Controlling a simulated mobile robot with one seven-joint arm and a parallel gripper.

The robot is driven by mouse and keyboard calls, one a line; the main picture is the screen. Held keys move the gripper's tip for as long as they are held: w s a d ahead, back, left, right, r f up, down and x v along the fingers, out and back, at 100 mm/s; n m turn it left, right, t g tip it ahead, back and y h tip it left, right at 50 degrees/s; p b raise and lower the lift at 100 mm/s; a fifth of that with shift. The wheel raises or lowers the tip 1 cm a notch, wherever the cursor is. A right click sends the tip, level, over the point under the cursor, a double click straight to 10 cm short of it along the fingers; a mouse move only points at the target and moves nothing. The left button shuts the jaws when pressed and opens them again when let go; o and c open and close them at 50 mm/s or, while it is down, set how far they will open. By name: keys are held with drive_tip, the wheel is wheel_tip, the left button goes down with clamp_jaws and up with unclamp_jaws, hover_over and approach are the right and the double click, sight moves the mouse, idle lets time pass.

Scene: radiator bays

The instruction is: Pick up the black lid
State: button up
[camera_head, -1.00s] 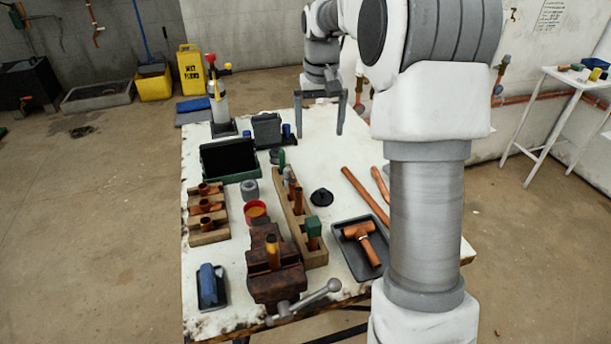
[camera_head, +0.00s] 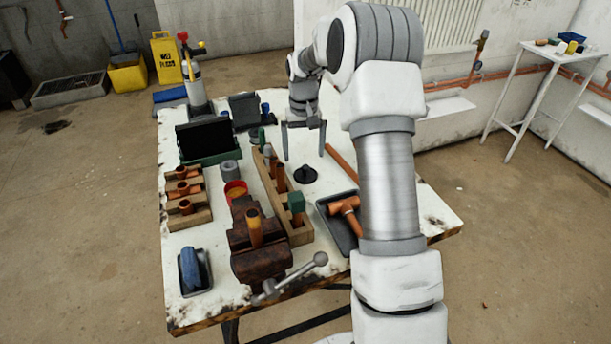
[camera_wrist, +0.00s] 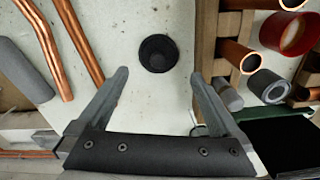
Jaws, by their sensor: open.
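The black lid (camera_head: 306,174) lies on the white worktop in the head view, a flat dark disc with a small raised knob. It also shows in the wrist view (camera_wrist: 158,53), on bare worktop beyond the fingertips and roughly centred between them. My gripper (camera_head: 304,157) is open and empty, its fingers pointing down above the table, close to the lid. In the wrist view my gripper (camera_wrist: 160,78) has its two fingers spread wide, with nothing between them. The lid is not touched by either finger, and I see it whole.
A wooden rack (camera_head: 267,185) with copper pipes and brushes stands left of the lid. A dark tray (camera_head: 345,241) holding a copper fitting lies to the lower right. Copper pipes (camera_wrist: 80,45) lie on the other side. A vise (camera_head: 262,255) stands at the front.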

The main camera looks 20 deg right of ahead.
sight(305, 166)
drive_tip(key=f, duration=0.2)
drive_tip(key=f+b, duration=0.1)
drive_tip(key=f, duration=0.3)
drive_tip(key=shift+s+d, duration=0.15)
drive_tip(key=shift+s, duration=0.1)
drive_tip(key=shift+r, duration=0.1)
drive_tip(key=c, duration=1.1)
